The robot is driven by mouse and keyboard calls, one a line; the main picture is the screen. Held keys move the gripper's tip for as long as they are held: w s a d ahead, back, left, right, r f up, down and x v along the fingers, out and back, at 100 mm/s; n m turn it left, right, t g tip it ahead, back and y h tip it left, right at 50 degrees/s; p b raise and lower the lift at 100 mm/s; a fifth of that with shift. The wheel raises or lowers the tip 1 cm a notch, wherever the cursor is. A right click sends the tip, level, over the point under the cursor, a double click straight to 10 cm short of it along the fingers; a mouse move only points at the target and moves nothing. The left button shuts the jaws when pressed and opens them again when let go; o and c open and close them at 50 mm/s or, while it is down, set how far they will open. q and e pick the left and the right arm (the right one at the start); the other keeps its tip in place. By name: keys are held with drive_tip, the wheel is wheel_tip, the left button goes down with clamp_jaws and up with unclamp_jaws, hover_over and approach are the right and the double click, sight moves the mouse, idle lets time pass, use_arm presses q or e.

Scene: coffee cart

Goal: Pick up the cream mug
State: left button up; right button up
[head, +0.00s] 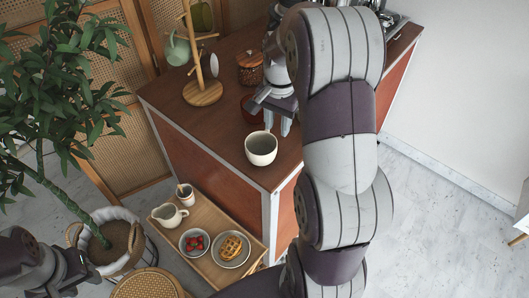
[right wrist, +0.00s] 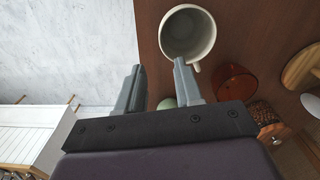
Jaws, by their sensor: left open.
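The cream mug (head: 261,148) stands upright and empty on the brown counter near its front corner. It also shows at the top of the right wrist view (right wrist: 188,33), its handle side close to one fingertip. My right gripper (head: 268,117) is open with nothing between its fingers, just behind the mug in the head view. In the right wrist view its fingertips (right wrist: 158,65) are short of the mug, which lies ahead and to the right. My left gripper (head: 84,265) is open and empty at the lower left, far from the mug.
An amber glass (right wrist: 235,82) and a lidded jar (head: 250,70) stand near my right gripper. A wooden mug tree (head: 203,92) stands at the counter's back left. A lower wooden tray (head: 168,235) holds a pitcher, strawberries and a waffle. A potted plant (head: 110,240) is at left.

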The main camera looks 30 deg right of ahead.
sight(275, 149)
drive_tip(key=f, duration=0.3)
drive_tip(key=a+f+p, duration=0.1)
drive_tip(key=f, duration=0.1)
drive_tip(key=shift+f, duration=0.25)
drive_tip(key=f, duration=0.4)
drive_tip(key=shift+d+f+p, duration=0.15)
drive_tip(key=shift+d+p, duration=0.15)
drive_tip(key=shift+p, duration=0.1)
drive_tip(key=shift+w+f, duration=0.15)
drive_tip(key=shift+a, duration=0.15)
drive_tip(key=shift+c, duration=0.6)
use_arm(q)
drive_tip(key=shift+a+r, duration=0.3)
drive_tip(key=shift+r, duration=0.35)
use_arm(e)
clamp_jaws()
